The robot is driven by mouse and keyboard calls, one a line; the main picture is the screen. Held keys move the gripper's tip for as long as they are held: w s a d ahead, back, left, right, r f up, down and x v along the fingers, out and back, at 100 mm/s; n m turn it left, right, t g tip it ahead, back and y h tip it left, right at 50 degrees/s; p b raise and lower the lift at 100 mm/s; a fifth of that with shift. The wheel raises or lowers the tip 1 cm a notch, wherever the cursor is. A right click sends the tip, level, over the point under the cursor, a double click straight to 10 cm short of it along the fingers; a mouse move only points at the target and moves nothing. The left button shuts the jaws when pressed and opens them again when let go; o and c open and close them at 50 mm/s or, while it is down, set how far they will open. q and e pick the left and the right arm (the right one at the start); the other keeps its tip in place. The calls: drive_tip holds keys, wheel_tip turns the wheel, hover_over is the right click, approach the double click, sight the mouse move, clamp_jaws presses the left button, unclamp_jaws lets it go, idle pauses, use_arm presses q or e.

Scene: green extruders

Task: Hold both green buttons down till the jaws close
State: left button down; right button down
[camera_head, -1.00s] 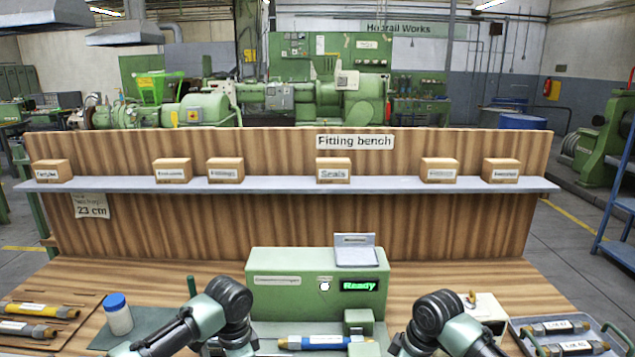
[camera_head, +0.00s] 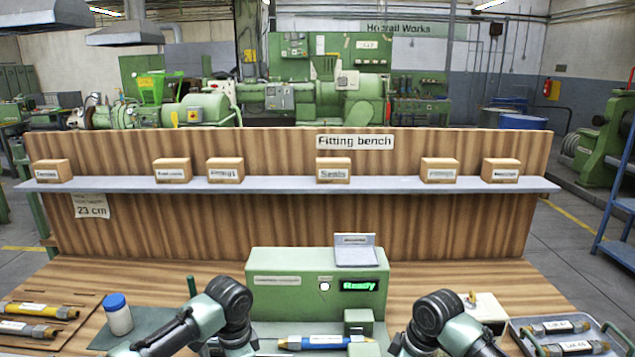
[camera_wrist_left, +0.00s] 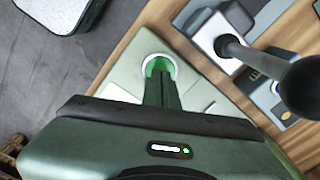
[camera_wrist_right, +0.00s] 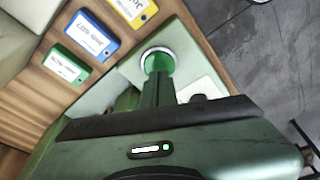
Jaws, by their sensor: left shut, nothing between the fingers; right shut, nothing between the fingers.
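The green machine (camera_head: 275,298) stands on the bench with its display (camera_head: 358,286) reading "Ready". A blue hose with metal ends (camera_head: 312,343) lies across its front. In the left wrist view a green button (camera_wrist_left: 157,62) in a pale ring sits in front of my shut, empty left gripper (camera_wrist_left: 160,76). In the right wrist view another green button (camera_wrist_right: 157,58) in a pale ring sits in front of my shut, empty right gripper (camera_wrist_right: 158,77). The fingers overlap each button's near part. I cannot tell whether they touch or press. The head view does not show the fingertips.
A metal tray (camera_head: 597,342) with dark hoses and a pale box (camera_head: 486,306) are at right. A shelf (camera_head: 285,187) with labelled cartons runs behind.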

use_arm(q)
drive_tip(key=shift+s+f, duration=0.1)
drive_tip(key=shift+f, duration=1.05)
idle(1.6)
drive_tip(key=shift+s, duration=0.1)
use_arm(e)
drive_tip(key=shift+s+f, duration=0.1)
drive_tip(key=shift+f, duration=0.95)
idle(1.3)
drive_tip(key=w+a+v, duration=0.1)
drive_tip(key=v, duration=0.7)
drive_tip(key=shift+a+r, duration=0.2)
drive_tip(key=shift+a, duration=0.15)
use_arm(q)
wheel_tip(320, 180, up, 8)
drive_tip(key=shift+w, duration=0.2)
use_arm(e)
drive_tip(key=shift+w, duration=0.1)
idle(0.6)
idle(0.4)
